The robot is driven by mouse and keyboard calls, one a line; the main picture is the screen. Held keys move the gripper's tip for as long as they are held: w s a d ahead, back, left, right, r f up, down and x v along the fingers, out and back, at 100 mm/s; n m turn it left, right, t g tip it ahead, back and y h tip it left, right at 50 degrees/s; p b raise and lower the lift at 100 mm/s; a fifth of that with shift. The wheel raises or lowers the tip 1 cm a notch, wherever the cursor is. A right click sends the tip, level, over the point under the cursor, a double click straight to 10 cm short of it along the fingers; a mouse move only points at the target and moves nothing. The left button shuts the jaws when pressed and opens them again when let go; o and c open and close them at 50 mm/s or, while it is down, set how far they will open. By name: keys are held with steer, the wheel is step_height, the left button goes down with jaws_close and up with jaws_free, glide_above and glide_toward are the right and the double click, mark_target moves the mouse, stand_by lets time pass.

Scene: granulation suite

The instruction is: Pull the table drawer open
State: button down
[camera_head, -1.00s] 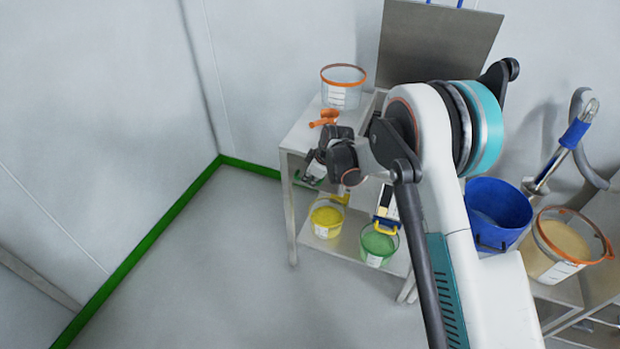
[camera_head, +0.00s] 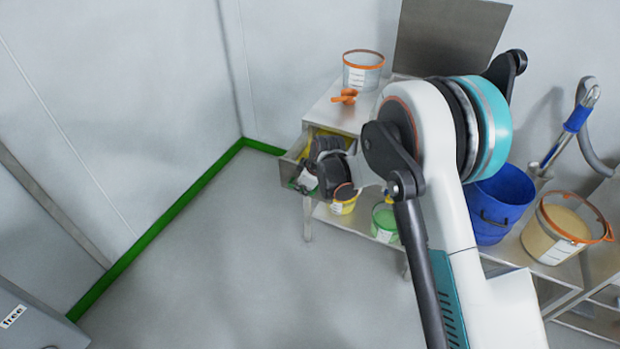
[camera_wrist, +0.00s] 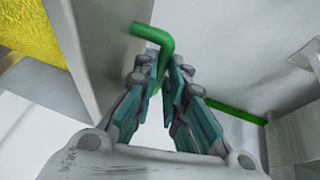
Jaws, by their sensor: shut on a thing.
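The table drawer (camera_head: 289,167) stands pulled out from the left end of the steel table (camera_head: 335,114), with something yellow (camera_head: 320,138) inside it. In the wrist view, the drawer's grey front panel (camera_wrist: 103,40) is at the upper left, with the yellow contents (camera_wrist: 32,38) behind it. A green bent handle (camera_wrist: 152,34) sticks out from the panel. My gripper (camera_wrist: 165,72) is shut on this handle, between its fingertips. In the head view, my gripper (camera_head: 303,182) is at the drawer front, and my wrist hides part of the drawer.
A clear bucket with an orange rim (camera_head: 363,70) and an orange scoop (camera_head: 345,96) stand on the table top. A blue bucket (camera_head: 497,206) is at right. Floor at left is free.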

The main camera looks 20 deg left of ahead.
steer(key=shift+s, duration=1.25)
steer(key=c, duration=1.7)
jaws_free()
steer(key=shift+o, duration=0.2)
steer(key=v, duration=1.2)
steer(key=shift+w+a, duration=0.1)
